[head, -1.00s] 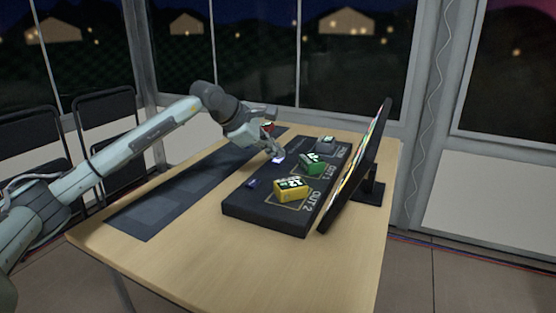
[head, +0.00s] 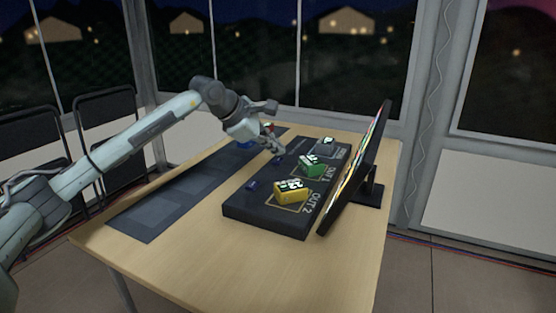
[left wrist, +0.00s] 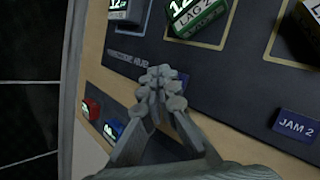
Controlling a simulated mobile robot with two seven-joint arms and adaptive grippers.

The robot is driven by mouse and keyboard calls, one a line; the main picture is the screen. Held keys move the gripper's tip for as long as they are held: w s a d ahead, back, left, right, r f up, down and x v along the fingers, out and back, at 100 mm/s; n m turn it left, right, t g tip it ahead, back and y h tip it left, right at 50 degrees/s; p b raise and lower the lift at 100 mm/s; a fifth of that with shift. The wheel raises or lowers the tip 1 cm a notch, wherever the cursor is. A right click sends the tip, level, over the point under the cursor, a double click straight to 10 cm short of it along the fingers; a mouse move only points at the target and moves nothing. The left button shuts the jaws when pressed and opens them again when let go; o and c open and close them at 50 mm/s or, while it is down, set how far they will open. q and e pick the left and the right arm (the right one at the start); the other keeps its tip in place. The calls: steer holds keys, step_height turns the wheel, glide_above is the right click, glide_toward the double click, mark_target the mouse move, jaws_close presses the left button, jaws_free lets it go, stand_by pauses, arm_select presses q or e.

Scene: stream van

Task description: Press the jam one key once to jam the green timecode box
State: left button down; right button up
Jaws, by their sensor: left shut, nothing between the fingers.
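The jam one key (head: 278,160) is a small dark blue key on the black board, right by my left fingertips in the head view. In the left wrist view it is mostly hidden behind the fingers. My left gripper (head: 272,149) is shut and empty, its fingertips (left wrist: 160,82) just over the key; I cannot tell whether they touch it. The green timecode box (head: 311,166) sits tilted in its outlined square on the board, to the right of the key. It also shows at the top of the left wrist view (left wrist: 190,15). My right gripper is not in view.
The JAM 2 key (head: 252,185) (left wrist: 297,126) sits nearer the front. A yellow box (head: 291,192) and a grey box (head: 327,146) flank the green one. A tilted screen (head: 355,170) stands along the right. Red (left wrist: 91,108) and blue (left wrist: 112,129) boxes lie left of the board.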

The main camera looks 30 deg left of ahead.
mark_target(275, 161)
arm_select(q)
steer(key=shift+r+p, duration=1.75)
steer(key=shift+r, duration=0.8)
steer(key=shift+f, duration=0.1)
